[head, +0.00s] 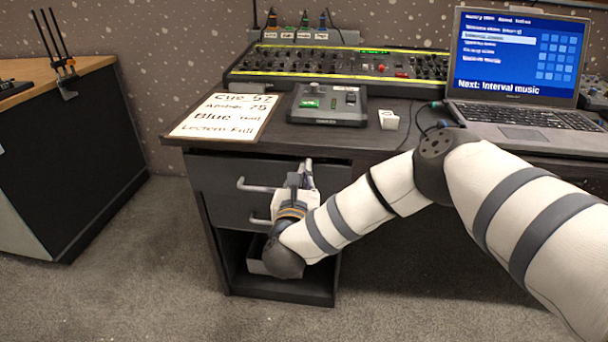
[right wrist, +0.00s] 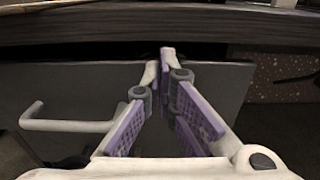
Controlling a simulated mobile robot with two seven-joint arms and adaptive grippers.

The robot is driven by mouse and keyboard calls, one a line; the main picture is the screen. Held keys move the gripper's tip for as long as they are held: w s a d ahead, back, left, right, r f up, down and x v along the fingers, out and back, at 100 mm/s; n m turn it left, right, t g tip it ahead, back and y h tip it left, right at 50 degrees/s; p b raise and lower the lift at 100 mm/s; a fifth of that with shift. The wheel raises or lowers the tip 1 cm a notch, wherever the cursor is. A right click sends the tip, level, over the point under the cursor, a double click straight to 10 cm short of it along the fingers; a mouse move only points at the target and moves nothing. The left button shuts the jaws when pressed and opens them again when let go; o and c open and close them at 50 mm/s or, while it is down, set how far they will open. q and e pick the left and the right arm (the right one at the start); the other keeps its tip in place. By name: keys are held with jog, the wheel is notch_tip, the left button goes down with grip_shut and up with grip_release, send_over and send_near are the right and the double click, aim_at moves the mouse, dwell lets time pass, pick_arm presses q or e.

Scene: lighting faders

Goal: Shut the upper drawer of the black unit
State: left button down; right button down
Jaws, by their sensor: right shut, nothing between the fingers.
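The upper drawer (head: 215,180) of the black unit (head: 215,262) stands partly open, its front out from under the desk top. A dark gap shows above that front in the right wrist view (right wrist: 60,95). Its bar handle (head: 254,186) is left of my right gripper; it also shows in the right wrist view (right wrist: 65,123). My right gripper (head: 306,166) is shut and empty, its fingertips at the top edge of the drawer front, right of the handle. I cannot tell whether they touch it. My right forearm hides part of the unit. My left gripper is not in view.
A second handle (head: 260,219) is below, partly hidden. On the desk are a cue sheet (head: 225,116), a small fader box (head: 328,104), a white cube (head: 388,120), a mixing desk (head: 340,66) and a laptop (head: 520,55).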

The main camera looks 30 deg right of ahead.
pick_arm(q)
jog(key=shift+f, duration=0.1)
pick_arm(e)
jog(key=shift+w+d, duration=0.1)
jog(key=shift+w, duration=0.05)
